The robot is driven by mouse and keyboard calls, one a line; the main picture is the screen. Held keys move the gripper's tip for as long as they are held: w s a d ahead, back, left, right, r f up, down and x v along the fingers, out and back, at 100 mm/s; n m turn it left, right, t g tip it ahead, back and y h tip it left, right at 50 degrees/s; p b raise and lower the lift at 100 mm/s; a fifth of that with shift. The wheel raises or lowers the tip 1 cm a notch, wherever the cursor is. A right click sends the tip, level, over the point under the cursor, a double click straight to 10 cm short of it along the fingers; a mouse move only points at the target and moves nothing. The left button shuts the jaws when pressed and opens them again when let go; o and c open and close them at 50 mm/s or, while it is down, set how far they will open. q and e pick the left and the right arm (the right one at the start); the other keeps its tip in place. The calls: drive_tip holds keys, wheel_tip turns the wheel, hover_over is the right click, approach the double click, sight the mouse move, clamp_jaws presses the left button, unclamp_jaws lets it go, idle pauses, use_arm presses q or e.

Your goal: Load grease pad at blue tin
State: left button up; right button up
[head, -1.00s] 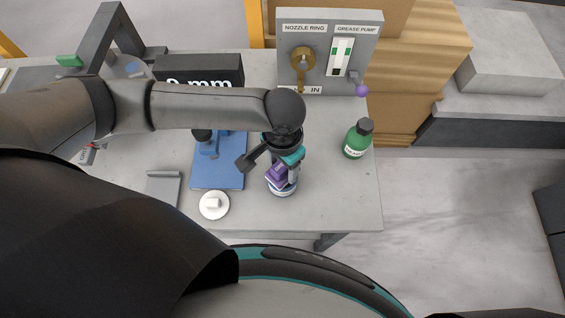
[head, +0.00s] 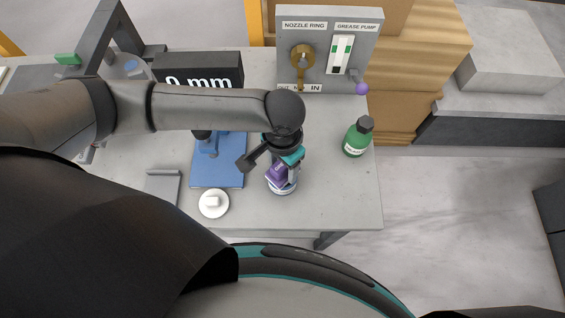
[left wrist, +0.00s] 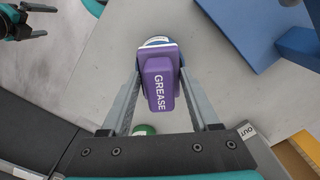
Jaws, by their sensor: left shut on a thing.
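My left gripper (head: 284,174) is shut on a purple block lettered GREASE, the grease pad (head: 277,174). In the left wrist view the pad (left wrist: 160,84) sits between the two grey fingers, with a pale layer at its far end. The blue tin (head: 283,188) stands on the table right under the pad, mostly hidden by it. Its blue edge (left wrist: 157,41) shows past the pad in the left wrist view. I cannot tell whether pad and tin touch. My right gripper (left wrist: 40,20) shows at the left wrist view's upper left corner, fingers apart and empty.
A green bottle (head: 356,138) stands to the right. A grey panel (head: 320,75) with a brass ring and grease pump stands behind. A blue plate (head: 222,176), a white disc (head: 213,204) and a grey bracket (head: 163,187) lie to the left. The table's front right is clear.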

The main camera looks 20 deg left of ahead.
use_arm(q)
drive_tip(key=shift+s+f+p, duration=0.15)
drive_tip(key=shift+p, duration=0.3)
idle(1.6)
wheel_tip(320, 180, up, 5)
drive_tip(key=p, duration=0.6)
drive_tip(key=shift+r+p, duration=1.05)
drive_tip(key=shift+r, duration=0.1)
drive_tip(key=shift+w+f, duration=0.1)
drive_tip(key=shift+w, duration=0.1)
